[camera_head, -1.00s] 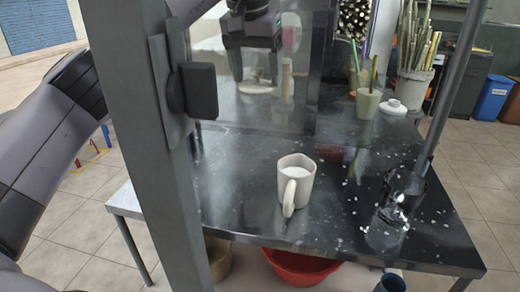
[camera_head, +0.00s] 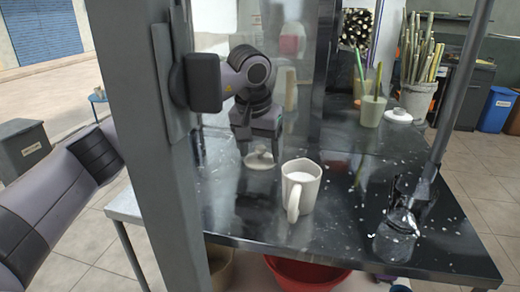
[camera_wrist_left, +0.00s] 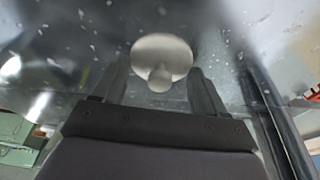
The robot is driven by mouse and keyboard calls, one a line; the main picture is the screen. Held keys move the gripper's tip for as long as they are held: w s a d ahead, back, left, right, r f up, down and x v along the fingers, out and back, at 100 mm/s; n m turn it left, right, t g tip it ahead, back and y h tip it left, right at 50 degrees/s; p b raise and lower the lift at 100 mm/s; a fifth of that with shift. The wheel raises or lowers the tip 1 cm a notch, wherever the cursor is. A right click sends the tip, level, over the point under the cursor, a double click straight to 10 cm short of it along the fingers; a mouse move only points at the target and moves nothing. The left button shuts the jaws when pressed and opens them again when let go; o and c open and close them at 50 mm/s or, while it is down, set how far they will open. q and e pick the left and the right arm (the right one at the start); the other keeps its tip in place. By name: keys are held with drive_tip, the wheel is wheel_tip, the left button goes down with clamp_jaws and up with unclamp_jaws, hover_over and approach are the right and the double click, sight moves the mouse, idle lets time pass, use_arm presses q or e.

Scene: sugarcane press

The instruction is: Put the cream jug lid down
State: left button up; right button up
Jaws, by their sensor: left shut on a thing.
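My left gripper (camera_head: 260,148) points down over the dark table, left of the cream jug, and is shut on the cream jug lid (camera_head: 260,162). The lid is a pale round disc with a knob. In the left wrist view the lid (camera_wrist_left: 160,47) shows between the fingers, knob towards the gripper. It is low over the tabletop; I cannot tell if it touches. The cream jug (camera_head: 301,184) is a white cup with a handle, upright and uncovered, with white contents. My right gripper does not show.
The dark, speckled table (camera_head: 335,222) has bare room around the jug. A grey post (camera_head: 150,150) stands in front on the left. A pole with a clear vessel (camera_head: 396,235) is on the right.

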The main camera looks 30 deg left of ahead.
sight(255, 169)
use_arm(q)
drive_tip(key=o, duration=1.1)
drive_tip(key=shift+f, duration=0.1)
drive_tip(key=p+v, duration=0.1)
drive_tip(key=v, duration=1.1)
drive_tip(key=shift+w, duration=0.1)
